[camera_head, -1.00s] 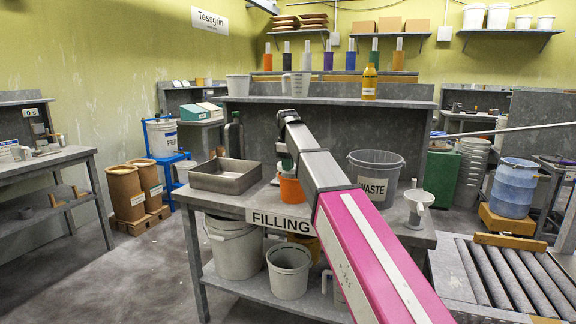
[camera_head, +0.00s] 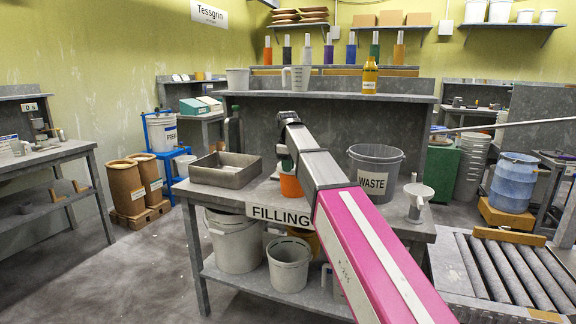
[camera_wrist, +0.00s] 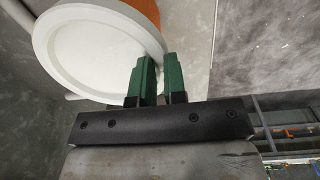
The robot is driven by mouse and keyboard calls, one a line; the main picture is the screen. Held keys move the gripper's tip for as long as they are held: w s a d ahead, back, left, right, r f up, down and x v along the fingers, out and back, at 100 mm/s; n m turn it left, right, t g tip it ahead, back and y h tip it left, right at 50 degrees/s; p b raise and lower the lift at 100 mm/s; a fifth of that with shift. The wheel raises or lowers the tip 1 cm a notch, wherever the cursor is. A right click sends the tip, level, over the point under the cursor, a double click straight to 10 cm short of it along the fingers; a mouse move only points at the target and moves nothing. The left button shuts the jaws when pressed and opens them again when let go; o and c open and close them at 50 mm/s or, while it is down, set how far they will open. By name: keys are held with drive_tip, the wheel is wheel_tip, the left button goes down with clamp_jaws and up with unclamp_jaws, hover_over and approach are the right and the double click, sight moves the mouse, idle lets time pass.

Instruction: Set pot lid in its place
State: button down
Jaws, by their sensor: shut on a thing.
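The white round pot lid (camera_wrist: 85,45) fills the upper left of the wrist view, with its rim between the green fingers of my gripper (camera_wrist: 158,62). My gripper is shut on the lid's edge. The orange pot (camera_wrist: 146,10) shows partly behind the lid. In the head view the orange pot (camera_head: 290,187) stands on the filling bench (camera_head: 240,203), partly hidden by my arm. My gripper is just above it there, mostly hidden, and I cannot make out the lid. I cannot tell whether the lid touches the pot.
A grey metal tray (camera_head: 224,170) lies left of the pot. A grey waste bucket (camera_head: 376,175) and a white funnel on a stand (camera_head: 417,200) are to the right. A raised back shelf (camera_head: 325,97) stands behind the bench, holding a yellow bottle (camera_head: 370,76).

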drive_tip(key=shift+r, duration=0.25)
drive_tip(key=shift+r, duration=0.8)
drive_tip(key=shift+f, duration=0.3)
idle(0.6)
drive_tip(key=shift+f, duration=0.75)
drive_tip(key=shift+r, duration=0.25)
drive_tip(key=shift+r, duration=0.8)
drive_tip(key=shift+f, duration=0.25)
idle(0.3)
drive_tip(key=shift+f, duration=0.8)
drive_tip(key=shift+r, duration=0.15)
